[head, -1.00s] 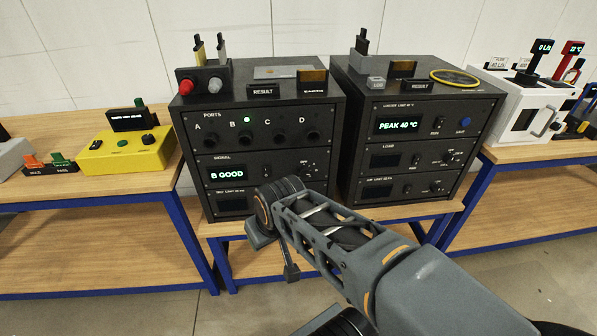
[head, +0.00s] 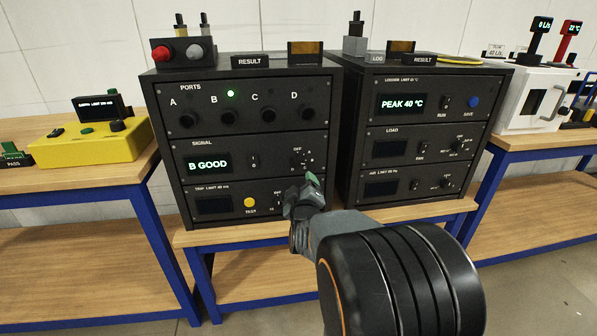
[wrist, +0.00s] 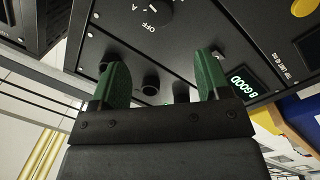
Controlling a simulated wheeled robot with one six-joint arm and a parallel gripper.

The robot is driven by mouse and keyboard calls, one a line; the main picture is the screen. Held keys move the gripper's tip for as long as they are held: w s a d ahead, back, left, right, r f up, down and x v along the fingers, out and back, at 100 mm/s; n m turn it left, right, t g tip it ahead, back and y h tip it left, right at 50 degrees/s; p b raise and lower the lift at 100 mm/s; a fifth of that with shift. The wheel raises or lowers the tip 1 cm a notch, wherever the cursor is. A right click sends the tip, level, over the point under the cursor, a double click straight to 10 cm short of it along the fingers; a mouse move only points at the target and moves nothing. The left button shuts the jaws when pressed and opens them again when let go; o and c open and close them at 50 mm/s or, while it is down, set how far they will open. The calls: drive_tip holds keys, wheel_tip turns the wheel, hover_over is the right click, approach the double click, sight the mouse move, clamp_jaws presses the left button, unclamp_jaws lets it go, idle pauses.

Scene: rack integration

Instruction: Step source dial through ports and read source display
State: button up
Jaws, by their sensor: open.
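The source dial (head: 300,160) is a black knob on the SIGNAL panel of the left black rack unit, with OFF and letter marks around it. It also shows at the top edge of the wrist view (wrist: 152,12), near the marks OFF and A; its pointer setting is unclear. The source display (head: 208,163) reads "B GOOD" in green and shows tilted in the wrist view (wrist: 244,82). In the PORTS row (head: 228,118), the lamp above B is lit green. My gripper (head: 313,182) is just below the dial, apart from it. Its green-padded fingers (wrist: 160,75) are open and empty.
The right black rack unit (head: 420,95) stands close by, its display reading "PEAK 40 °C". A yellow TEST button (head: 250,202) is below the dial. A yellow box (head: 92,142) sits on the left table and a white unit (head: 540,95) on the right table.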

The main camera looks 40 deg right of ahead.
sight(299, 162)
drive_tip(key=x, duration=1.2)
drive_tip(key=shift+w+b, duration=0.3)
drive_tip(key=c, duration=0.9)
drive_tip(key=shift+b, duration=0.35)
drive_tip(key=m+b, duration=0.3)
drive_tip(key=m, duration=0.1)
drive_tip(key=shift+d+f+y, duration=0.1)
drive_tip(key=shift+y, duration=0.2)
drive_tip(key=m+b, duration=0.4)
drive_tip(key=shift+m, duration=0.3)
drive_tip(key=shift+r+b, duration=0.2)
drive_tip(key=shift+b, duration=0.15)
drive_tip(key=shift+r+m, duration=0.1)
drive_tip(key=shift+m, duration=0.3)
